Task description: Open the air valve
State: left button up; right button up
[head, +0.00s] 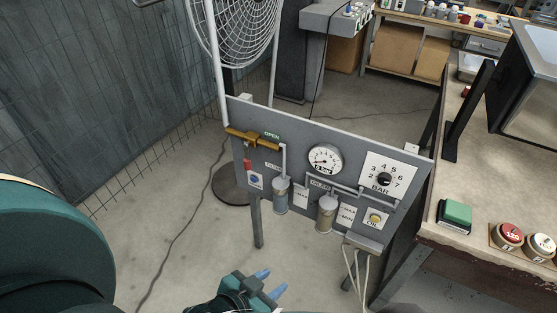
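The air valve's brass-yellow handle (252,138) is at the upper left of a grey upright panel (330,145). The handle lies nearly level along the pipe, sloping slightly down to the right. A green "OPEN" label (271,135) sits just above its right part. My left gripper (271,284) is at the bottom middle, well below and in front of the panel. Its two blue fingertips are apart with nothing between them. It does not touch the valve. My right gripper is not in view.
The panel also carries a pressure gauge (325,159), a BAR dial (384,179), two filter cups and a yellow OIL button (375,219). A fan (236,30) stands behind. A workbench (480,225) with a green block (457,213) is at right.

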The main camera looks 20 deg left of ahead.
aim_at(247, 162)
jog(key=j+z, duration=0.2)
jog(key=z, duration=0.25)
jog(key=j+z, duration=0.25)
jog(key=z, duration=0.2)
jog(key=j+z, duration=0.2)
jog(key=z, duration=0.25)
jog(key=k+j+z, duration=0.1)
jog(key=j+z, duration=0.15)
jog(key=k+j+z, duration=0.2)
jog(key=j, duration=0.25)
jog(key=j+z, duration=0.25)
jog(key=k+j+z, duration=0.15)
jog(key=k+j, duration=0.15)
jog(key=j, duration=0.2)
jog(key=k+j+z, duration=0.15)
jog(key=k+j, duration=0.2)
jog(key=j, duration=0.15)
jog(key=k+j, duration=0.3)
jog(key=j, duration=0.15)
jog(key=k+j, duration=0.35)
jog(key=j, duration=1.2)
